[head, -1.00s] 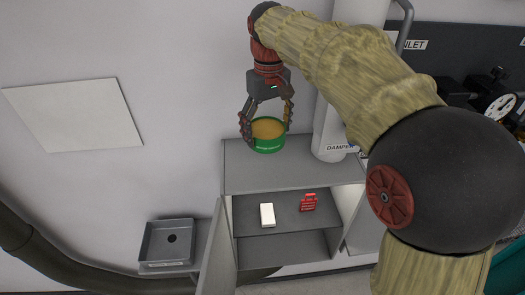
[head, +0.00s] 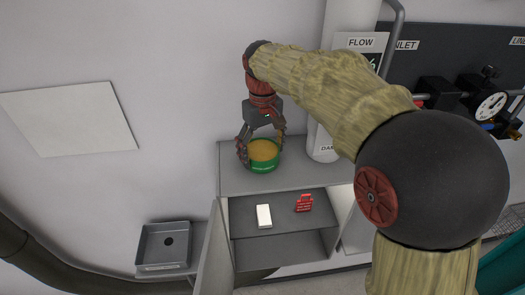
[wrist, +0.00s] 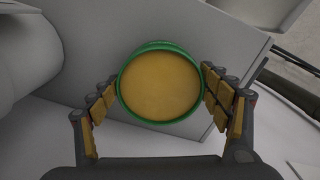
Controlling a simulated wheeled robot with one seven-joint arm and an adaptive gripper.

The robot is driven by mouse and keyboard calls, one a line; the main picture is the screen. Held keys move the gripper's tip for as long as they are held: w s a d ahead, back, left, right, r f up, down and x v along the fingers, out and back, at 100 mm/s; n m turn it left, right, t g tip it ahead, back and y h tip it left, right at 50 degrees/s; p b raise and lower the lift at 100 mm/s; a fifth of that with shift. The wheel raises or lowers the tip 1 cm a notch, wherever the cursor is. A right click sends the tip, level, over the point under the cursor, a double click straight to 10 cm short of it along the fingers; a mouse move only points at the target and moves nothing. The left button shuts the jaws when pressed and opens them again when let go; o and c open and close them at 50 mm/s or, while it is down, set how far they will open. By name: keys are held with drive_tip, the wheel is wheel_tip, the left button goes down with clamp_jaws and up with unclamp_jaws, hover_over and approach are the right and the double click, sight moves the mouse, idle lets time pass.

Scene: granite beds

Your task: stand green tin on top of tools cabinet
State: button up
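The green tin (head: 264,167) is round, with a tan top, and looks upright in the head view. My gripper (head: 262,150) comes down from above with a finger on either side of it. In the wrist view the tin (wrist: 160,86) sits between the finger pads of my gripper (wrist: 160,85), which appear to touch its rim on both sides. The tools cabinet (head: 310,175) is grey, and its top lies under the tin. I cannot tell whether the tin's base touches that top.
The cabinet's door (head: 213,250) stands open at the left. A white box (head: 264,216) and a red toolbox-shaped item (head: 304,203) are on its inner shelf. A grey basin (head: 165,244) is to the left.

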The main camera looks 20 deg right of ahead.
sight(262, 152)
drive_tip(key=o, duration=0.4)
drive_tip(key=shift+o, duration=0.2)
wheel_tip(262, 152, up, 12)
drive_tip(key=s+f+m+t, duration=0.1)
drive_tip(key=s+f, duration=0.5)
drive_tip(key=s, duration=0.6)
drive_tip(key=s+f+m+t, duration=0.1)
drive_tip(key=s+f+t, duration=0.3)
drive_tip(key=s, duration=0.8)
drive_tip(key=shift+f+t, duration=0.3)
drive_tip(key=shift+f, duration=0.6)
